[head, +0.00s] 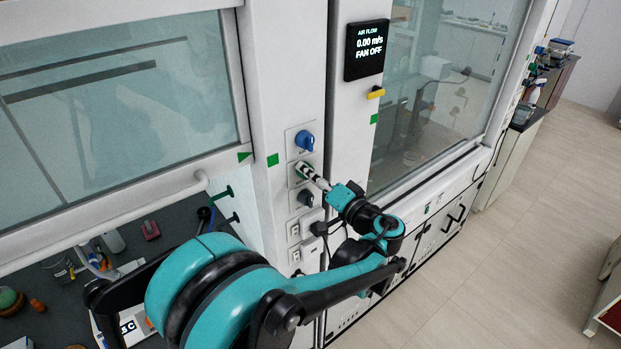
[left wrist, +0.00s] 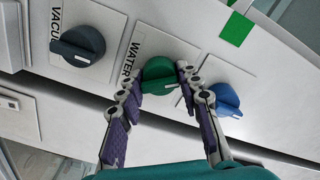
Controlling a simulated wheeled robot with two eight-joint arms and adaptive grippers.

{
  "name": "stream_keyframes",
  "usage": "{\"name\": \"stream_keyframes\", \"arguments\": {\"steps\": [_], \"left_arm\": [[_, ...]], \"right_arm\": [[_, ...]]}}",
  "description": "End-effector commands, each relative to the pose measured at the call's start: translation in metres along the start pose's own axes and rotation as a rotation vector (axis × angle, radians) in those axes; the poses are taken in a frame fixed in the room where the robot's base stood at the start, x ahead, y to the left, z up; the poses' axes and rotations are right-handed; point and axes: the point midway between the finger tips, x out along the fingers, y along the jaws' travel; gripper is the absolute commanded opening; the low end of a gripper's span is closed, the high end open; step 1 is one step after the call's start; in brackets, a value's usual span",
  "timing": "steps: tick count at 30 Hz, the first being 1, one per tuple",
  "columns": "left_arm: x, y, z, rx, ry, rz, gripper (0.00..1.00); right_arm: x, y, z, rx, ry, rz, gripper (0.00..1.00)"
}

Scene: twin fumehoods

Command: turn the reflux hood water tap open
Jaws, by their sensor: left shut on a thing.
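The water tap is a green knob (left wrist: 160,74) on a plate marked WATER in the left wrist view. In the head view the green knob (head: 303,169) sits on the post between the two hoods, partly hidden by the gripper. My left gripper (left wrist: 160,82) has its two fingers on either side of the green knob, shut on it. It also shows in the head view (head: 312,177), reaching the post from the right. My right gripper is not in view.
A blue knob (head: 304,140) is above the green one and a dark vacuum knob (head: 306,197) below. Switches and sockets (head: 294,230) sit lower. The left hood sash (head: 110,90) is raised over a bench with items. A display (head: 367,49) reads FAN OFF.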

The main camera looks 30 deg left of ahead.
Motion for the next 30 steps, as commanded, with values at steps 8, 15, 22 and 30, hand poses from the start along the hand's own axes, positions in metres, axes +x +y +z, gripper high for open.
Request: {"name": "stream_keyframes", "arguments": {"steps": [8, 15, 22, 30], "left_arm": [[0.0, 0.002, 0.001, -0.262, -0.002, 0.002, 0.06], [0.0, 0.002, 0.002, -0.49, -0.002, 0.002, 0.06], [0.0, 0.002, 0.001, -0.69, -0.003, 0.002, 0.06], [0.0, 0.001, 0.001, -0.861, -0.003, 0.002, 0.06]], "right_arm": [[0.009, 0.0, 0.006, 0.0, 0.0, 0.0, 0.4], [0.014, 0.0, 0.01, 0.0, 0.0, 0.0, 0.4], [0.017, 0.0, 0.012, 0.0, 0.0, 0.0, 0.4], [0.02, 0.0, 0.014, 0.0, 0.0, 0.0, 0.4]]}}
